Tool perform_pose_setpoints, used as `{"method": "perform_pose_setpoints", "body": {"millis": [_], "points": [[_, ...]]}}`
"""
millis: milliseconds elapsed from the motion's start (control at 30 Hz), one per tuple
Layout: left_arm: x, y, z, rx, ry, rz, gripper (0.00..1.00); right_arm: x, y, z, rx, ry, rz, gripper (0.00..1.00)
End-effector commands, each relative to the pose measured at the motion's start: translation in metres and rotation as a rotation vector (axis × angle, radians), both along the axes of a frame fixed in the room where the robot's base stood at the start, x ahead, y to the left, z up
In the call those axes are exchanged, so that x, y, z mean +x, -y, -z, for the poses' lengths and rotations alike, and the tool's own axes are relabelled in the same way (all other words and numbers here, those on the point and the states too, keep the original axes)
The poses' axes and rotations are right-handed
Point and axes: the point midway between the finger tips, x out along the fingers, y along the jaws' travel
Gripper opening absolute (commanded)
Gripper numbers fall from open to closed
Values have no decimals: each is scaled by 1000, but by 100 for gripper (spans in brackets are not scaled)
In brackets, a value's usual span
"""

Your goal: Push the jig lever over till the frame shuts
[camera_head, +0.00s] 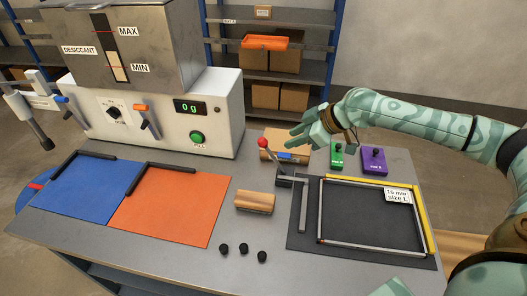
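The jig lever (263,143) has a red ball knob on a thin rod that leans up and left from a dark pivot block (284,180). The jig's metal frame (370,249) lies on a black base plate (298,238). A yellow strip (420,220) runs along the right side, and a label reads 16 mm size L. My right gripper (294,137) is above and right of the knob, apparently apart from it. Its finger opening is unclear. My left gripper is out of view.
A cardboard-coloured box (270,146) stands behind the lever; green (337,155) and purple (374,161) blocks stand behind the jig. A wooden block (255,201) and several black knobs (243,248) lie left of it. The desiccant machine (160,110) stands back left.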

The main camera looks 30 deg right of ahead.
Motion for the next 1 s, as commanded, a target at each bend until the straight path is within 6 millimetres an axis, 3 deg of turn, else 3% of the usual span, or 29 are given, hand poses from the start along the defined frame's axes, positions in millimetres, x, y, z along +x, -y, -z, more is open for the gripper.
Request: {"method": "perform_pose_setpoints", "body": {"millis": [100, 300, 500, 967, 1000], "points": [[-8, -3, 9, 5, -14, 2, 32, 18, -15, 24, 4, -1, -1, 33], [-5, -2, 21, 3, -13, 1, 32, 46, -37, 61, 2, -2, -1, 33], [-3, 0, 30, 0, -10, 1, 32, 67, -51, 86, 0, -1, 1, 33], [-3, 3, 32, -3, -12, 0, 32, 75, -58, 94, -1, 0, -1, 33], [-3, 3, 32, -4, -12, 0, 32, 75, -58, 94, -2, 0, 0, 21]]}}
